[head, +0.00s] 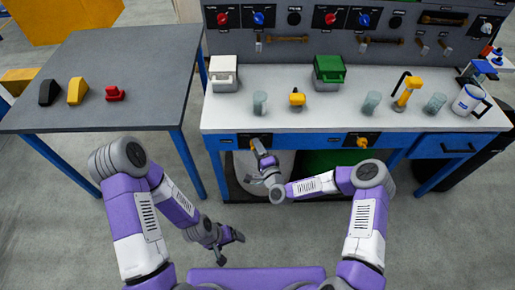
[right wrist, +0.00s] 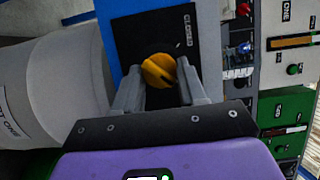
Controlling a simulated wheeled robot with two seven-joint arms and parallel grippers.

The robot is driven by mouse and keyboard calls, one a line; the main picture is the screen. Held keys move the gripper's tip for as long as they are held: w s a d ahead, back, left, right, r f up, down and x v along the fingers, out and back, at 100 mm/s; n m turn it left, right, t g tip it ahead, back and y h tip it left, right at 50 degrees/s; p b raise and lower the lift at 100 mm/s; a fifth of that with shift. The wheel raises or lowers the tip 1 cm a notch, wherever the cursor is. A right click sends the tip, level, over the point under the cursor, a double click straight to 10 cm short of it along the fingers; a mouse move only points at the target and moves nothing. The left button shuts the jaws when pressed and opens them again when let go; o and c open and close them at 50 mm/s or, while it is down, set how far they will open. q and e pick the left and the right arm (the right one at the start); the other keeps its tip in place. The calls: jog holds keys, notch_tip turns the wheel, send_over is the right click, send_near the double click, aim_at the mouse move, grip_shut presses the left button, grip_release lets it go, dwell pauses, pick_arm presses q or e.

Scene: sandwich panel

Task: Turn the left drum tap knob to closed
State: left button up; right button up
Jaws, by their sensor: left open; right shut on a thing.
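The left drum tap knob (right wrist: 158,70) is yellow and sits on a black plate (right wrist: 150,35) on the blue front rail of the bench. The word CLOSED reads on the plate beside it in the right wrist view. My right gripper (head: 260,150) is shut on this knob, one finger on each side of it. I cannot tell exactly where the knob points. The second yellow knob (head: 362,142) is on the same rail to the right, untouched. My left gripper (head: 232,249) is open and empty, low over the floor in front of the bench.
A pale drum (right wrist: 45,85) stands under the bench by the left knob. Jars, a yellow tap and a mug stand on the white bench top (head: 300,112). The floor before the bench is free.

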jog(key=shift+a+r+n+g+h+p, duration=0.15)
jog(key=shift+n+g+h+p, duration=0.35)
jog(key=shift+n+h+p, duration=1.25)
jog(key=shift+a+r+n+g+h+p, duration=0.2)
jog(key=shift+n+g+h+p, duration=0.5)
jog(key=shift+n, duration=2)
jog(key=shift+a+r+n+g+h+p, duration=0.15)
jog(key=shift+n+g+h+p, duration=0.15)
jog(key=shift+n+h+p, duration=1.45)
jog(key=shift+n+y+b, duration=0.3)
jog(key=shift+n+y, duration=0.3)
jog(key=shift+y, duration=0.1)
jog(key=o, duration=1)
jog(key=shift+o, duration=0.2)
